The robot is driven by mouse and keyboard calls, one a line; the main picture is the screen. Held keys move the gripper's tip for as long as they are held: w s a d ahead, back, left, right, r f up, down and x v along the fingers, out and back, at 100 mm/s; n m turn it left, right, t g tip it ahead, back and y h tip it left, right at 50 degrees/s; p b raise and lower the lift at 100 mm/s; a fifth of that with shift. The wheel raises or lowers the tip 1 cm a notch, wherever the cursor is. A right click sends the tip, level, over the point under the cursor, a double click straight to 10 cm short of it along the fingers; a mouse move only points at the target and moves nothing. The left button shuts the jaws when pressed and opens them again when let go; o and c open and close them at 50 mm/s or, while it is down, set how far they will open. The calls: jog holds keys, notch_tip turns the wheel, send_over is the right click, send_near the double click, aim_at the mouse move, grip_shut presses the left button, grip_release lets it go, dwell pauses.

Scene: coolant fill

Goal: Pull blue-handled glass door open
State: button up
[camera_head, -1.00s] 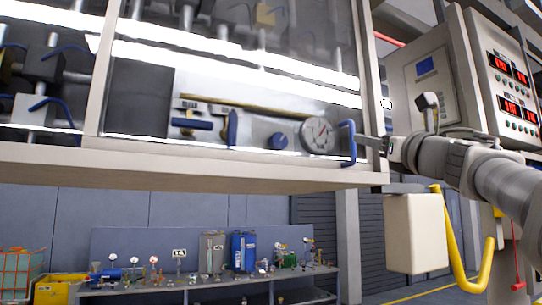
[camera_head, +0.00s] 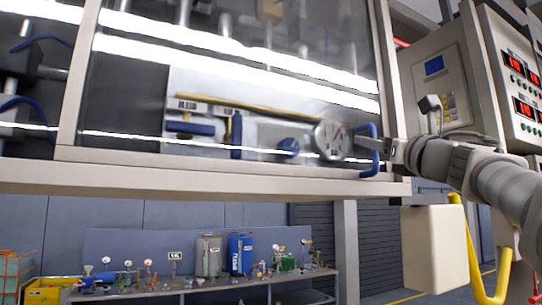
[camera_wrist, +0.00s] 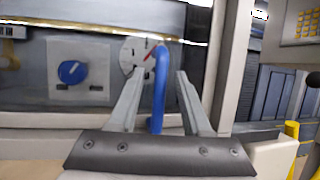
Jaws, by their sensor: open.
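The glass door (camera_head: 220,95) has a pale frame and fills the upper part of the head view. It looks closed. Its blue handle (camera_head: 376,150) is a vertical bar at the door's lower right. In the wrist view the blue handle (camera_wrist: 160,88) stands between the two fingers of my gripper (camera_wrist: 155,92), with space on both sides. My gripper (camera_head: 366,146) is open and comes to the handle from the right in the head view. Behind the glass are a dial gauge (camera_head: 330,138) and a blue knob (camera_wrist: 72,71).
A control box with red displays (camera_head: 513,80) stands to the right of the cabinet. A yellow curved rail (camera_head: 478,260) is below my arm. A bench (camera_head: 190,292) with bottles and valves stands in the background, below the cabinet.

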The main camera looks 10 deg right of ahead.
jog(key=shift+w+r, duration=0.15)
jog(key=shift+w, duration=0.05)
grip_shut()
dwell(1.4)
